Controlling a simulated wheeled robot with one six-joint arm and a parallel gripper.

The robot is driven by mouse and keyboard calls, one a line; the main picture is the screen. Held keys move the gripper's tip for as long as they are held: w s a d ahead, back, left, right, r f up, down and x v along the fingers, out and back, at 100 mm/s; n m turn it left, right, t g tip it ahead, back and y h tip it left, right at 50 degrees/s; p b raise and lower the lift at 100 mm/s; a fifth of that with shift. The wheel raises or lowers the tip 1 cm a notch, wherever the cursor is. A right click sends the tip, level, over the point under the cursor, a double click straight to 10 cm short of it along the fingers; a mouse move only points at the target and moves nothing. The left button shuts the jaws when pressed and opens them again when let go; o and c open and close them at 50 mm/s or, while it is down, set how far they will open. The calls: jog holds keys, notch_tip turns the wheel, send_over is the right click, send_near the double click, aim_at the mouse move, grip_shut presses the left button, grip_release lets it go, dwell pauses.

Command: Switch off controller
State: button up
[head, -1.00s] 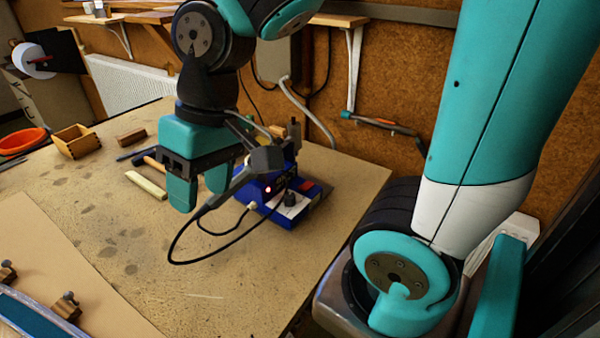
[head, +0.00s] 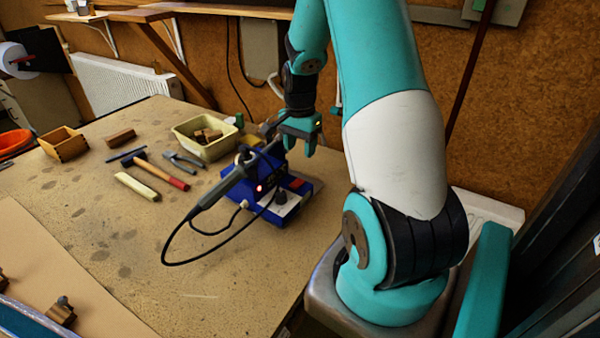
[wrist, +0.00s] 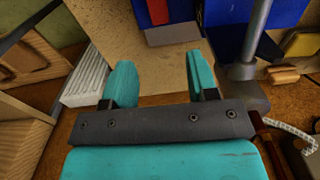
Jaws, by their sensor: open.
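The controller (head: 262,212) is a blue box with a white front panel, a black knob (head: 281,198), a red switch (head: 297,183) and a glowing red light (head: 260,188). A dark soldering iron (head: 225,185) rests across it, its cable looping onto the bench. My gripper (head: 300,146) is behind and above the controller's right part, fingers pointing down, apart from it. In the wrist view my gripper (wrist: 161,75) is open with nothing between its fingers. The blue controller (wrist: 182,10) shows at the top there, with a reddish patch, probably the switch (wrist: 158,11).
A cream tray (head: 190,129) with wooden blocks stands behind the controller. The bench front (head: 200,290) is clear.

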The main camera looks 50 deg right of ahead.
aim_at(300, 180)
notch_tip(300, 180, down, 10)
jog(key=shift+r+p, duration=0.1)
jog(key=shift+p, duration=0.7)
jog(key=c, duration=0.9)
jog(key=shift+a+h+b, duration=0.35)
jog(key=shift+h+b, duration=0.65)
jog(key=shift+b, duration=0.2)
jog(key=shift+h+b, duration=0.3)
jog(key=shift+r, duration=0.2)
